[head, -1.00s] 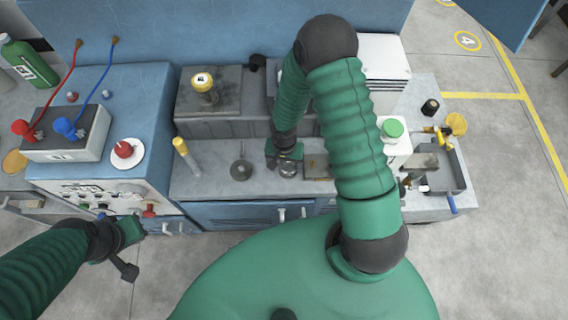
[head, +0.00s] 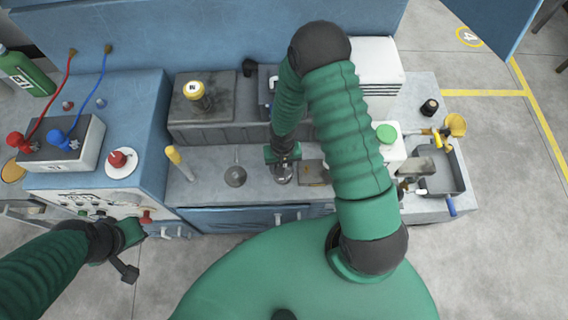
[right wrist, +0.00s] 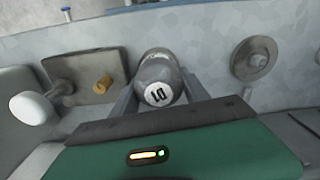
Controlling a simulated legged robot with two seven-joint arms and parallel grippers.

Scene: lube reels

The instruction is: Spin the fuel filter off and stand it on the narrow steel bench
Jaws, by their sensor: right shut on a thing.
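A grey canister (head: 281,174) with a round white label, apparently the fuel filter, is at the light steel bench top (head: 208,190).
A disc with an upright stud (head: 235,176) stands left of the canister, and a plate with a brass stub (right wrist: 103,82) is on its other side.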

